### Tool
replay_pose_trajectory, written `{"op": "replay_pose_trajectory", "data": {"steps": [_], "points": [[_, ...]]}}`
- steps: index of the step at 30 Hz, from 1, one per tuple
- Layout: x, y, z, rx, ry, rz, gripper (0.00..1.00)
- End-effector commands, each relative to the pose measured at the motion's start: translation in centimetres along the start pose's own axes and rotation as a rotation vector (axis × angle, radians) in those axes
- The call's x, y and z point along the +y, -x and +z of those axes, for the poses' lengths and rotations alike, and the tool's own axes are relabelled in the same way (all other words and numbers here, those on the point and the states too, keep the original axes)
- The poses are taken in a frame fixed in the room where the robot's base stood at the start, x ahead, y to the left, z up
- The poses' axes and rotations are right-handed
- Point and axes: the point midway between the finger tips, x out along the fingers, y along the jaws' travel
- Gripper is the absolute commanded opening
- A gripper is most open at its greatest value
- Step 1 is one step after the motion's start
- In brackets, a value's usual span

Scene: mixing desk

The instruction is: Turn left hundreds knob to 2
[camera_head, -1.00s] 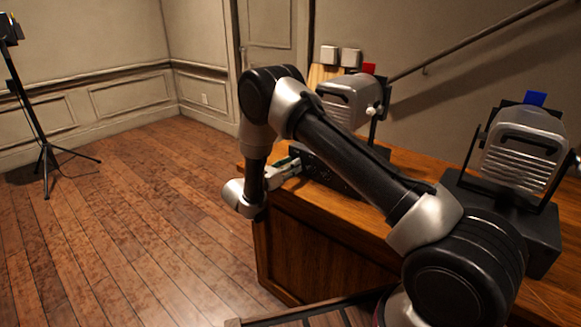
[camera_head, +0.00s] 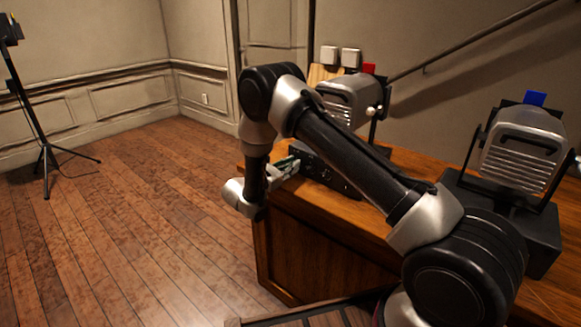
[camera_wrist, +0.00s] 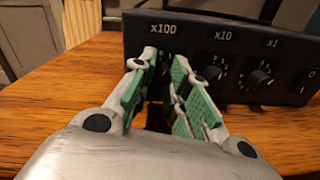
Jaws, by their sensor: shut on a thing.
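The black control box (camera_wrist: 221,28) carries knobs labelled x100, x10 and x1 in the wrist view. It also shows on the wooden desk in the head view (camera_head: 322,171). My gripper (camera_wrist: 164,60) has its green-padded fingertips at the box face, just under the x100 label. It is shut on the hundreds knob, which is mostly hidden between the fingers, so its setting cannot be read. In the head view, my gripper (camera_head: 288,166) reaches the box from the left. The x10 knob (camera_wrist: 211,74) is just right of the right finger, and the x1 knob (camera_wrist: 261,78) is farther right.
A power switch (camera_wrist: 306,80) is at the box's right end. On the wooden desk (camera_head: 400,165) a grey lamp-like unit with a red tab (camera_head: 345,98) stands behind the box; another with a blue tab (camera_head: 522,150) stands right.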

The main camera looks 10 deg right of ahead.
Motion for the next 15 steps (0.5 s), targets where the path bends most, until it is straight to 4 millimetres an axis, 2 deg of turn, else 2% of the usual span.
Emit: {"op": "replay_pose_trajectory", "data": {"steps": [15], "points": [[-0.04,0.01,0.08,0.02,-0.45,0.004,0.0]]}}
